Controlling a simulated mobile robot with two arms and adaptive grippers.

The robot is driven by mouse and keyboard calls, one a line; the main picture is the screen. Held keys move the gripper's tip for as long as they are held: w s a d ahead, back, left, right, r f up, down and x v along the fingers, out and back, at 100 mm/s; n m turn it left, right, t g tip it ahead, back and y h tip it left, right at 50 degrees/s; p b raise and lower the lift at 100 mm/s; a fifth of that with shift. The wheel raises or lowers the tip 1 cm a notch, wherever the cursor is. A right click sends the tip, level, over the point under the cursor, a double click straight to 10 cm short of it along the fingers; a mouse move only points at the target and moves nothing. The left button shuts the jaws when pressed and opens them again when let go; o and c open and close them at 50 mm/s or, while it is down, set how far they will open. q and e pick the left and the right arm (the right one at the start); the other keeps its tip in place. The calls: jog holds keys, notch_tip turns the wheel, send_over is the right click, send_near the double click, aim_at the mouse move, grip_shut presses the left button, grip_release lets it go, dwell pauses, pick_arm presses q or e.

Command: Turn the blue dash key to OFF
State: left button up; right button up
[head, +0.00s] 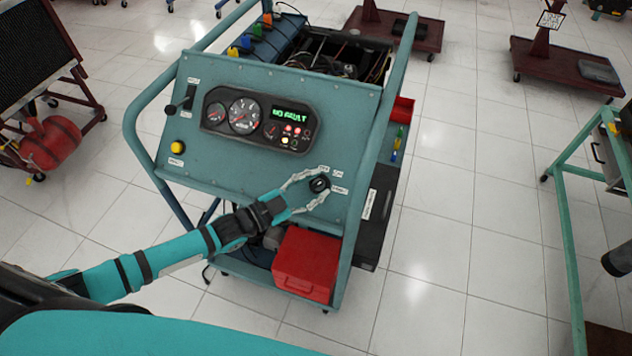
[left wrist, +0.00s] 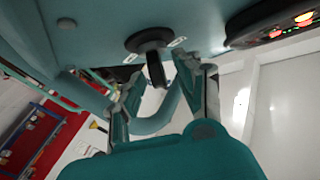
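The dash key (head: 319,184) is a dark key in a round black switch on the lower right of the teal dash panel (head: 240,178). Small white labels sit around it, too small to read surely. My left gripper (head: 310,189) is at the key with its fingers spread, one on each side. In the left wrist view the key (left wrist: 156,72) stands out from its black collar between the two fingertips of the left gripper (left wrist: 155,82), with gaps at its sides. My right gripper is not in view.
The gauge cluster (head: 258,121) above reads "NO FAULT" with several lights lit. A lever (head: 184,98) and a yellow button (head: 177,147) are at the panel's left. A red box (head: 306,264) sits below the panel. Tubular frame rails (head: 385,110) flank it.

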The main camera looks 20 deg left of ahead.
pick_arm(q)
jog(key=shift+w+d, duration=0.2)
jog(key=shift+w, duration=0.1)
jog(key=shift+s+f, duration=0.1)
jog(key=shift+f, duration=0.05)
grip_shut()
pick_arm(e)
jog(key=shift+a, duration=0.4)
